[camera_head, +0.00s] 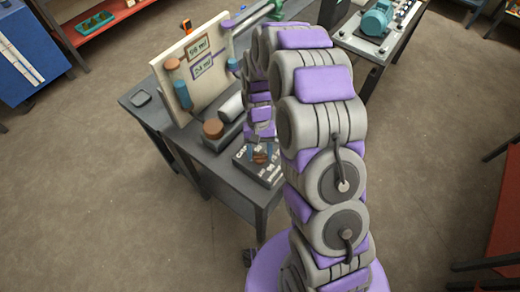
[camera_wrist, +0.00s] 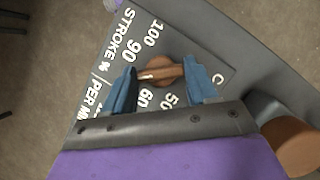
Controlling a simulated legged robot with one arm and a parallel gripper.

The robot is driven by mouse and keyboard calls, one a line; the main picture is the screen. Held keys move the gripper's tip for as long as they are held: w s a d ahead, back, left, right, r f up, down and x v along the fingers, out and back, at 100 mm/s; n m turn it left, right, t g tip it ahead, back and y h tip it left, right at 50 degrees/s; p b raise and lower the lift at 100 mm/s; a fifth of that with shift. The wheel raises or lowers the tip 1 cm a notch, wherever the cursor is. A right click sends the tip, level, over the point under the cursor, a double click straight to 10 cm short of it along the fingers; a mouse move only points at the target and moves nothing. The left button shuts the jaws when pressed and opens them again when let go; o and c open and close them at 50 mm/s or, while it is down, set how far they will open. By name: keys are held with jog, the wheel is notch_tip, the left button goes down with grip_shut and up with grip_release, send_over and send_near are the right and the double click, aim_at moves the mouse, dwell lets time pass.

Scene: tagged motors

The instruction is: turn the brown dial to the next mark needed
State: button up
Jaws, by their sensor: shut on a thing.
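The brown dial (camera_wrist: 160,70) sits on a dark panel (camera_wrist: 100,98) with white lettering: "STROKE %", "PER MIN" and numbers such as 100, 90, 60 and 50. My gripper (camera_wrist: 160,75) is shut on the dial's bar, one blue finger at each end. Part of the scale is hidden behind the fingers and the gripper body. In the head view the dial (camera_head: 260,157) is small on the panel at the table's front corner, with my gripper (camera_head: 261,150) at it. I cannot tell which mark the dial points to.
A pump with a brown cap (camera_head: 213,128) stands left of the panel; a brown round part (camera_wrist: 290,143) shows close by in the wrist view. A board (camera_head: 195,65) with tags reading "98 ml" and "24 ml" stands behind. The floor (camera_head: 90,210) at left is clear.

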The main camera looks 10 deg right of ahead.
jog(key=shift+w+n, duration=0.1)
jog(key=shift+n, duration=0.3)
jog(key=o, duration=1.1)
jog(key=shift+a, duration=0.1)
jog(key=shift+c, duration=0.2)
jog(key=p+v, duration=0.2)
jog(key=v, duration=1.5)
jog(key=shift+a, duration=0.35)
jog(key=shift+r, duration=0.15)
